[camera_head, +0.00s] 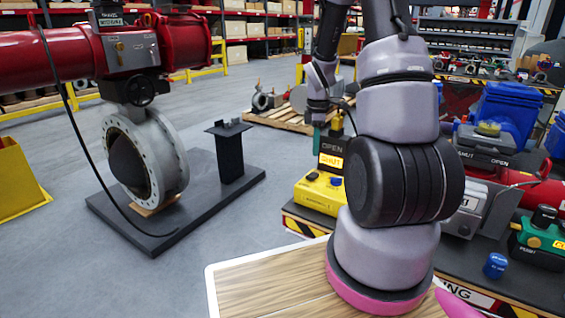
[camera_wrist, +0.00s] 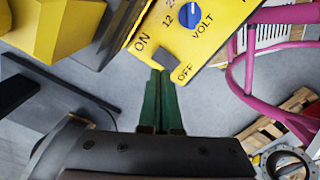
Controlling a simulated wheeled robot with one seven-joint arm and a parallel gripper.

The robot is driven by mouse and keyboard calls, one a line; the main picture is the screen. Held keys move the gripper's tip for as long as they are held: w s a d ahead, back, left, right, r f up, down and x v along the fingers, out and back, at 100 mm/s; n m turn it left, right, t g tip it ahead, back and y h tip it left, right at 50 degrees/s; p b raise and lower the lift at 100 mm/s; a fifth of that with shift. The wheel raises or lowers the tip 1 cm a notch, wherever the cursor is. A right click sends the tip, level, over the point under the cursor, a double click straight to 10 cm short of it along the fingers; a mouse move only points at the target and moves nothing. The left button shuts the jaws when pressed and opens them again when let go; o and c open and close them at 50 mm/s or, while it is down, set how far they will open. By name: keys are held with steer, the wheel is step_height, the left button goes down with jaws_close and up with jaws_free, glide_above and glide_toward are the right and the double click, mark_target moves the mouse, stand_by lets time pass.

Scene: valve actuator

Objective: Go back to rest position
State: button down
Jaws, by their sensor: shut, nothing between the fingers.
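My gripper (camera_head: 317,143) is in the middle of the head view, beside the yellow control box (camera_head: 320,195) with its SHUT display. My arm stands in front of part of the box. In the wrist view the green fingers of my gripper (camera_wrist: 162,78) are together with nothing between them. Their tips appear close to a grey switch (camera_wrist: 167,55) between the ON and OFF labels of the yellow panel. I cannot tell whether they touch it. A blue VOLT knob (camera_wrist: 190,15) is on the same panel.
A large flanged valve (camera_head: 170,165) stands on a dark base plate (camera_head: 240,185) at left, with a black cable. Blue and green devices crowd the bench at right. A pallet (camera_head: 285,122) lies behind. Grey floor is clear between the valve and the bench.

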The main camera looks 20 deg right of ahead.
steer(key=s+a+r+m+t, duration=0.1)
steer(key=s+a+r+m, duration=0.15)
steer(key=r, duration=0.35)
steer(key=s+a+r+m+t, duration=0.1)
steer(key=s+a+r+m, duration=0.15)
steer(key=r, duration=0.45)
steer(key=s+a+r+m+t, duration=0.1)
steer(key=a+r+m, duration=0.1)
steer(key=r+m, duration=0.3)
steer(key=s+a+r+m+t+y, duration=0.2)
steer(key=s+a+r+m+t, duration=0.2)
steer(key=s+r, duration=0.7)
steer(key=s+a+m, duration=0.2)
steer(key=m, duration=0.1)
steer(key=shift+s+a+r+m, duration=0.2)
steer(key=shift+s+m, duration=0.15)
steer(key=shift+m, duration=0.05)
